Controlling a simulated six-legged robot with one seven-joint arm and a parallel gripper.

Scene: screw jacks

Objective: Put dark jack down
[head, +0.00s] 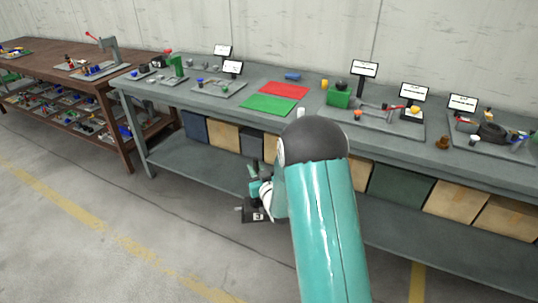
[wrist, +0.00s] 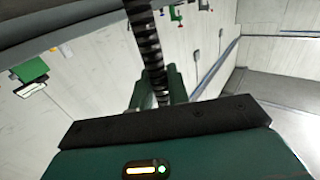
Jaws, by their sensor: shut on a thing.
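The dark jack shows in the wrist view as a black threaded screw (wrist: 149,48) running up from between my fingers, with a wide dark curved part at the top left. My gripper (wrist: 160,92) has its two green fingers shut on the screw. In the head view my gripper (head: 257,195) is low in front of the grey workbench (head: 215,104), below its top and left of my teal arm. My arm partly hides it there, and the jack's outline cannot be told apart from the gripper's dark parts.
The bench top has a green mat (head: 268,104) and a red mat (head: 283,91), both bare. A green block (head: 339,99) and a grey tray (head: 385,125) stand right of them. Boxes (head: 223,134) sit under the top. A brown bench (head: 70,75) stands left.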

